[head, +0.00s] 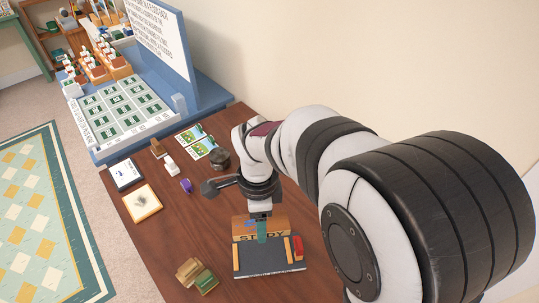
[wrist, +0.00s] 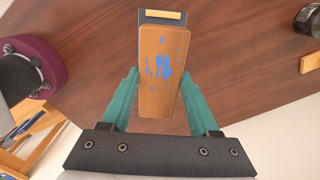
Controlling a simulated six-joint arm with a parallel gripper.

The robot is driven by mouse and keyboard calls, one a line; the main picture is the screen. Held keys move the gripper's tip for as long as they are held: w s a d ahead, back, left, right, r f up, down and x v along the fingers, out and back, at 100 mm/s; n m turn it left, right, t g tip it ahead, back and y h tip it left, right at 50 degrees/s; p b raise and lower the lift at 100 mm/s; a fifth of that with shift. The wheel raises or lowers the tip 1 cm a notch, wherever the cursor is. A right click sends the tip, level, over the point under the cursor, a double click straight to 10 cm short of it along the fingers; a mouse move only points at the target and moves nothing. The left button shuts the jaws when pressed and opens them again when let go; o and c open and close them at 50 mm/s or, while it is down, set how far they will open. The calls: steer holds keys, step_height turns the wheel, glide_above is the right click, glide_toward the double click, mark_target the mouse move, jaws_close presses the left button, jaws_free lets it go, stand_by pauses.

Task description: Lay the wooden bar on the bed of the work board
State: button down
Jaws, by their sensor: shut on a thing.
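The wooden bar (head: 279,226) is orange-brown, with "STUDY" lettering on its side and blue stains on its top. My gripper (head: 262,232) is shut on it near its middle. In the wrist view, the bar (wrist: 161,85) lies between the two teal fingers of my gripper (wrist: 160,103). The work board (head: 268,262) is dark grey with a pale front edge, an orange strip at its left and a red block at its right. The bar is over or just behind the board's far side; any gap is unclear. In the wrist view the bar hides most of the board (wrist: 148,17).
Wooden and green blocks (head: 197,274) lie left of the board. A dark round jar (head: 219,159), picture cards (head: 196,141), a purple piece (head: 186,185) and a framed yellow tile (head: 142,202) lie further back. The brown table (head: 160,240) is bare between them.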

mark_target(262, 254)
steer(key=shift+f, duration=0.1)
step_height(262, 254, down, 13)
steer(key=shift+r, duration=0.2)
stand_by(0.5)
steer(key=shift+f, duration=0.6)
stand_by(2.4)
steer(key=shift+c, duration=0.3)
jaws_free()
steer(key=shift+r, duration=3.55)
